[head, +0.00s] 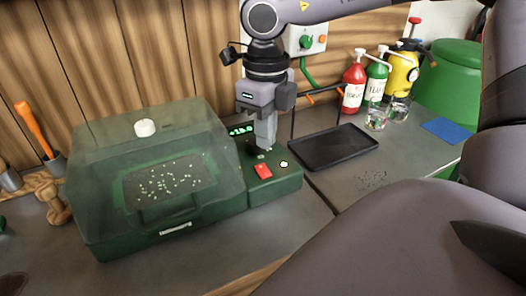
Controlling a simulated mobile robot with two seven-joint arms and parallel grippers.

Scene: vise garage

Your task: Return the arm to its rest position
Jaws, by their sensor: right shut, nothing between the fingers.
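My right gripper (264,146) points down in the head view, its fingers together with nothing between them. Its tips are just above or touching the control panel (278,184) of a green box-like machine; I cannot tell which. A red rocker switch (263,171) and a small pale round light or button (284,164) lie in front of the fingertips. A lit green display (241,130) shows just left of the gripper. My right arm reaches in from the upper right. My left gripper is not in view.
A clear domed cover (145,128) covers a speckled tray left of the panel. A black tray (332,148) lies to the right. Red (354,85) and green (376,82) pump bottles, a yellow sprayer (401,72) and glass jars stand behind. Bench right of the black tray is partly free.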

